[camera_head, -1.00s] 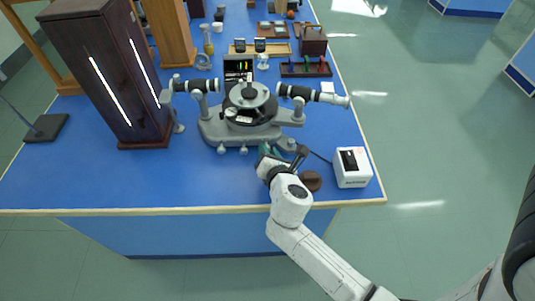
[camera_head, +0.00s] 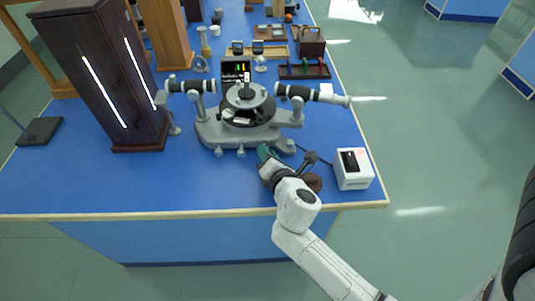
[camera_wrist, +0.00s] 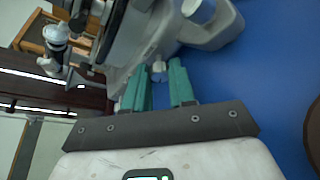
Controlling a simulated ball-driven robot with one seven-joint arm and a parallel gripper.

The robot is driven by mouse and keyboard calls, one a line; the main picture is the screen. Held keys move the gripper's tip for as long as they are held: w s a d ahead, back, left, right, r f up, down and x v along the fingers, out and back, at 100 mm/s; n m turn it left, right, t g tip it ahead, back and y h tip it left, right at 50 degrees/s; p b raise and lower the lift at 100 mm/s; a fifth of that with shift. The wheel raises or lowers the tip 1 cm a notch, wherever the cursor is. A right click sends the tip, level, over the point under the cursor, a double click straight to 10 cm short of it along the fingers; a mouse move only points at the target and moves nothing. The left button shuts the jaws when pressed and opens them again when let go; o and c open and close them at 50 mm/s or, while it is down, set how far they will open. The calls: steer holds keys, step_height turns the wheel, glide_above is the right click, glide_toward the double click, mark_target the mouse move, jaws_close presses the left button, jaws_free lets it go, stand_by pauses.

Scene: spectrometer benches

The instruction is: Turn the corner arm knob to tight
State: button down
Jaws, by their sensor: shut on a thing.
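The grey spectrometer (camera_head: 248,131) stands on the blue bench, with small pale knobs along its front edge. My gripper (camera_head: 263,153) is at the front right of its base. In the wrist view my gripper (camera_wrist: 161,76) has its two green fingers on either side of a small pale knob (camera_wrist: 158,67), close under the grey spectrometer body (camera_wrist: 205,25). The fingers are shut on this knob. In the head view the gripper hides it. Any mark for tight or loose cannot be read.
A white box with a dark panel (camera_head: 353,168) stands right of my gripper, near the bench's right edge. A round brown object (camera_head: 315,182) lies close behind my wrist. A tall dark cabinet (camera_head: 98,75) stands at left. The bench's front left is clear.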

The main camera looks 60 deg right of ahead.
steer(key=c, duration=0.9)
jaws_free()
steer(key=shift+c, duration=0.2)
steer(key=shift+s, duration=0.1)
steer(key=b+v, duration=0.1)
steer(key=v, duration=0.9)
steer(key=shift+s+a, duration=0.2)
steer(key=shift+s, duration=0.05)
